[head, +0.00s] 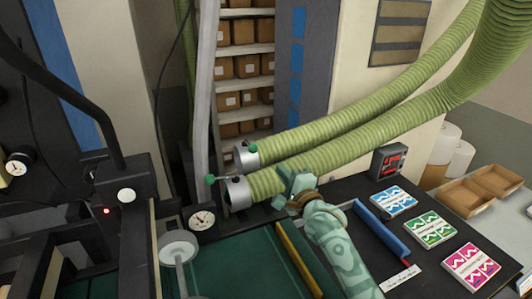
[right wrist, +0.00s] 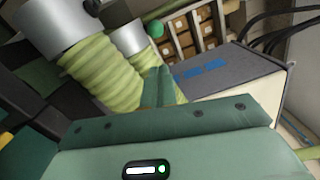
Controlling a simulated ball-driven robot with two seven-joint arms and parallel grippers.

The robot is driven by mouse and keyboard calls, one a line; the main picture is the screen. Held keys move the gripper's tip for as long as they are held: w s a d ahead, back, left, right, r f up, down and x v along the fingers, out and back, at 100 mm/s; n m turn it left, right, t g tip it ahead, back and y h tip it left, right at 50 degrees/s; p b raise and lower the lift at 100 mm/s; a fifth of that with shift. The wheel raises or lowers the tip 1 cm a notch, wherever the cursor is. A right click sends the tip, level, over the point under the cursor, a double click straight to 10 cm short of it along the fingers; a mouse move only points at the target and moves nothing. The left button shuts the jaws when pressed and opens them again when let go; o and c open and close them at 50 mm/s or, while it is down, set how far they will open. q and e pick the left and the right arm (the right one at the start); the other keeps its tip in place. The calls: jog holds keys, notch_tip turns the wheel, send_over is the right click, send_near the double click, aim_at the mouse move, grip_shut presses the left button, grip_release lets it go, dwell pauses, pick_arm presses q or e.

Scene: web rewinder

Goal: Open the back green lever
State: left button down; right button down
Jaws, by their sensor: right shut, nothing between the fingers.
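The back green lever (head: 252,148) is a small green knob on the grey metal collar (head: 243,160) at the end of the back green hose. The front lever's green knob (head: 210,179) sticks out left of the front collar (head: 238,193). My right gripper (head: 296,182) is shut and empty, just right of the front hose's collar end and apart from the back lever. In the right wrist view, the shut fingers (right wrist: 158,88) point toward the hoses, and a green knob (right wrist: 155,28) shows beyond them beside the farther collar (right wrist: 125,38). My left gripper is not in view.
The two ribbed green hoses (head: 375,115) run up to the right behind my right gripper. A dark table (head: 345,190) holds a red-display box (head: 388,162), a blue bar (head: 380,228) and coloured label cards (head: 436,229).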

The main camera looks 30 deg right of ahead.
send_near(249, 144)
jog(key=w+d, duration=0.3)
jog(key=shift+w+f, duration=0.1)
jog(key=shift+w, duration=0.25)
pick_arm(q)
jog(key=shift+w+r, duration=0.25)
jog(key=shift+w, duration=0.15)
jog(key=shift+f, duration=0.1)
pick_arm(e)
jog(key=shift+d, duration=0.1)
